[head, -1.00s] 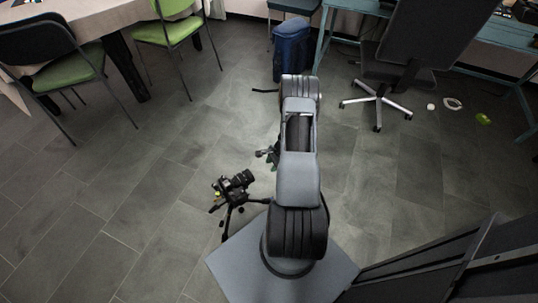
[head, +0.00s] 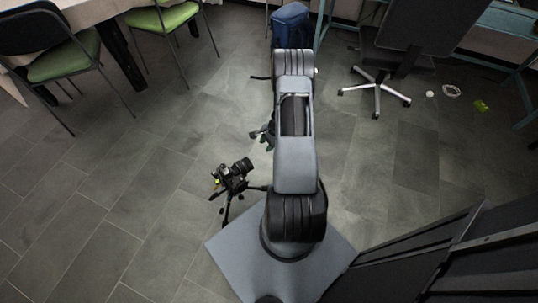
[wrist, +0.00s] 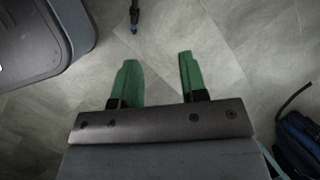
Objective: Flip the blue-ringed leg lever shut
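A black camera (head: 232,176) sits on a dark tripod (head: 228,208), left of my arm in the head view. No blue-ringed lever can be made out there. In the wrist view a thin dark tripod leg (wrist: 134,10) comes in from the top edge, with a small blue band (wrist: 134,29) near its lower end. Whether its lever is open or shut is too small to tell. My gripper (wrist: 158,62) has its two green fingers wide apart with only floor between them. The leg lies beyond the fingertips, apart from them. In the head view my arm mostly hides the gripper.
A blue bag (head: 290,25) stands on the floor at the back. An office chair (head: 376,88) is at the back right, with small items on the floor beside it. Green-seated chairs (head: 162,17) and a table are at the upper left. The grey tiled floor left of the tripod is clear.

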